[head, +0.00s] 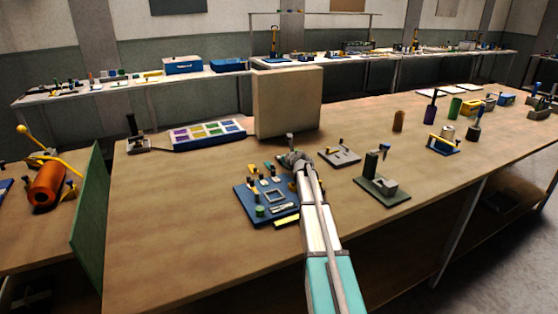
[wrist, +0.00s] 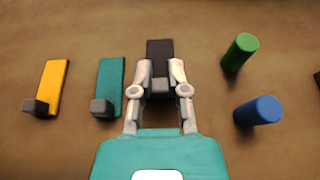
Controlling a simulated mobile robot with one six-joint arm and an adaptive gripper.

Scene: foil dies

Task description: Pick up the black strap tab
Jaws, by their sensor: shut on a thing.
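The black strap tab (wrist: 159,50) shows at the top middle of the wrist view, a dark flat strip with a grey block at its near end. My gripper (wrist: 159,78) is shut on it, with one finger on each side. I cannot tell whether the tab touches the table. In the head view my gripper (head: 292,157) is just beyond the blue board, and the black tab cannot be made out there. A teal strap tab (wrist: 111,82) and a yellow strap tab (wrist: 53,84) lie to the left, each with a grey block.
A green cylinder (wrist: 239,52) and a blue cylinder (wrist: 259,111) are right of my gripper. The blue board (head: 246,204) is on the near side. Bare wood lies at the front left.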

